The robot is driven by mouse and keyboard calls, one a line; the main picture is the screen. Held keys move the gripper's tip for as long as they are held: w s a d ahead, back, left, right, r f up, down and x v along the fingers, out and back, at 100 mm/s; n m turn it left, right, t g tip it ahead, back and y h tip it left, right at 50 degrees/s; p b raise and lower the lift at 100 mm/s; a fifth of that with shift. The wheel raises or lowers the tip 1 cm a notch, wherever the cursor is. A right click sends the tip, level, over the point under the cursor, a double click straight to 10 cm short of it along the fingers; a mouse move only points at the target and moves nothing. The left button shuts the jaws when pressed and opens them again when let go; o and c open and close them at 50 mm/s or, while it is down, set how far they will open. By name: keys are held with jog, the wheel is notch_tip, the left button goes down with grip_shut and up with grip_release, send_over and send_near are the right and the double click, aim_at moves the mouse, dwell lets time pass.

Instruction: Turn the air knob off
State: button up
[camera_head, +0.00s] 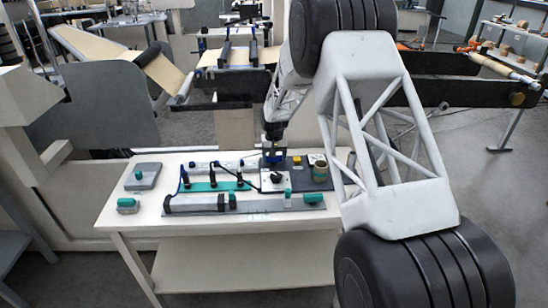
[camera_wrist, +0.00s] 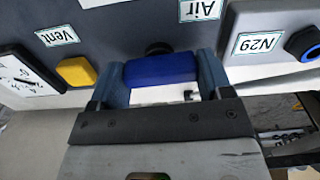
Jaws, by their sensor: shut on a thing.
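The air knob (camera_wrist: 160,68) is a blue bar-shaped handle in the wrist view, on a dark grey panel (camera_wrist: 125,25). The upside-down label "Air" (camera_wrist: 200,10) is beside it. My gripper (camera_wrist: 161,76) has one finger on each side of the knob and is shut on it. In the head view, my gripper (camera_head: 274,152) reaches down to the small panel at the back of the white table (camera_head: 130,220). The knob is too small there to read its angle.
A yellow button (camera_wrist: 76,72) by the label "Vent" and a white gauge (camera_wrist: 22,80) are left of the knob in the wrist view. A dark knob (camera_wrist: 303,42) is at the right. A green-handled bar (camera_head: 245,204) lies along the table front.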

jog(key=o, duration=0.9)
jog(key=shift+r, duration=0.15)
jog(key=shift+r, duration=3.8)
